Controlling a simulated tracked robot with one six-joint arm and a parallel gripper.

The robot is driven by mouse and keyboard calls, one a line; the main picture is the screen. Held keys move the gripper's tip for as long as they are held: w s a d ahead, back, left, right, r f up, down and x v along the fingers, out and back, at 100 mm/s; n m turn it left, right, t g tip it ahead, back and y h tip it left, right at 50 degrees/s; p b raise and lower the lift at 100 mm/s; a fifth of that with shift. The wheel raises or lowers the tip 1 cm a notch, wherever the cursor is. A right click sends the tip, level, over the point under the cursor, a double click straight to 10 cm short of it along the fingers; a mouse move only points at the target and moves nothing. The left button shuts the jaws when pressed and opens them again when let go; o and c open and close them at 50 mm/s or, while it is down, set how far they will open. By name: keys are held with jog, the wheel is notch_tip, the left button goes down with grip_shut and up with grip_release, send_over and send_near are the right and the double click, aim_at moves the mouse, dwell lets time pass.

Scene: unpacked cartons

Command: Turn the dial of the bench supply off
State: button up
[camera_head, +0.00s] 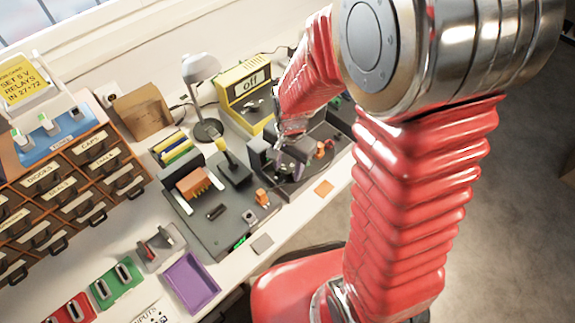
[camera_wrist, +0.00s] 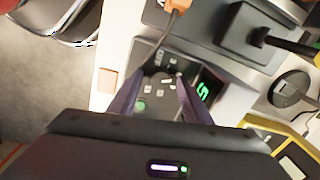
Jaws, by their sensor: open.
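A grey lamp (camera_head: 203,68) stands left of the supply. A dark board (camera_head: 215,232) with a yellow-handled lever (camera_head: 228,157) lies in front. Drawers (camera_head: 70,190), a purple tray (camera_head: 191,283) and several parts occupy the left. Low dark devices sit under my gripper.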

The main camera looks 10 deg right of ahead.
jog(key=c, duration=1)
jog(key=shift+c, duration=0.2)
jog(key=shift+n, duration=0.5)
jog(key=n, duration=0.3)
jog(key=shift+w+n, duration=0.1)
jog(key=shift+n, duration=0.3)
jog(key=n, duration=0.9)
jog(key=shift+g, duration=0.3)
jog(key=n, duration=0.4)
jog(key=shift+w, duration=0.1)
